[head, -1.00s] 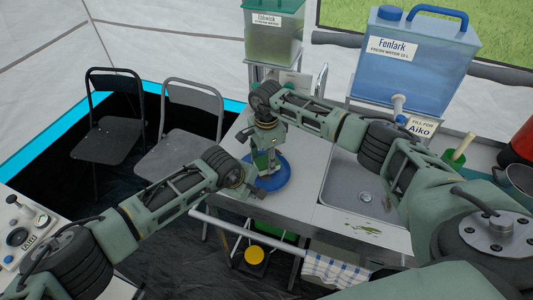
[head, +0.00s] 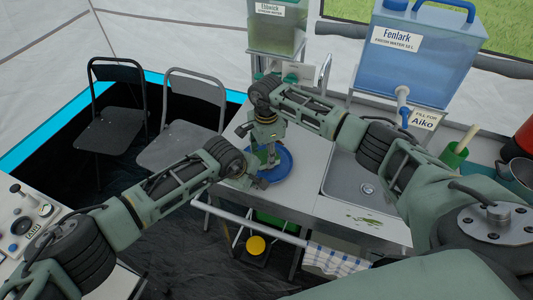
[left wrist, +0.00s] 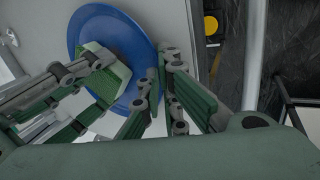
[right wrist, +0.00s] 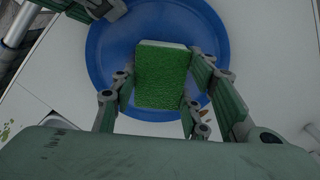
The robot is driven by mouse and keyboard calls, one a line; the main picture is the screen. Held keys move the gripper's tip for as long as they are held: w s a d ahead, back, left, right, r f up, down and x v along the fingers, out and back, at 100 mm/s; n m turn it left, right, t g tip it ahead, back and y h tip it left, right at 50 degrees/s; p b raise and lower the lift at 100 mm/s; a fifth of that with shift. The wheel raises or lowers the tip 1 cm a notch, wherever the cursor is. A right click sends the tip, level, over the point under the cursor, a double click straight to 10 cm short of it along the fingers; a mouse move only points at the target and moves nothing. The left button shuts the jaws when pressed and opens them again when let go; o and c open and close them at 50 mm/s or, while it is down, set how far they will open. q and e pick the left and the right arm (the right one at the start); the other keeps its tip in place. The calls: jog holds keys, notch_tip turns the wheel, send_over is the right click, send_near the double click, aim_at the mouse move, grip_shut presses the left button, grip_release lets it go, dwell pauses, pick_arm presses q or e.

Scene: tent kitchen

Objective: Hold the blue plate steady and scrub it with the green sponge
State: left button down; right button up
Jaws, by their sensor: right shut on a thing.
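The blue plate (head: 286,172) lies flat on the counter left of the sink; it fills much of the right wrist view (right wrist: 103,50). My right gripper (head: 270,163) is above the plate, pointing down. It is shut on the green sponge (right wrist: 161,80), gripping its two sides over the plate's middle. The sponge also shows in the left wrist view (left wrist: 110,75). My left gripper (left wrist: 160,68) is at the plate's near rim, its fingertips close together there. Whether they pinch the rim is unclear. Sponge contact with the plate is hidden.
The sink (head: 362,185) is right of the plate. Water tanks (head: 410,45) stand behind, and a green cup (head: 454,155) is at the right. A rail (head: 250,232) runs along the counter's front. Two folding chairs (head: 184,140) stand at the left. Small brown bits (right wrist: 205,127) lie near the plate's rim.

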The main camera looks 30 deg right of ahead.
jog(key=shift+s+a, duration=0.4)
jog(key=shift+a, duration=0.4)
jog(key=shift+w+d, duration=0.35)
jog(key=shift+d, duration=0.4)
jog(key=shift+w+d, duration=0.3)
jog(key=shift+d, duration=0.4)
jog(key=shift+r, duration=4)
jog(key=shift+f, duration=0.1)
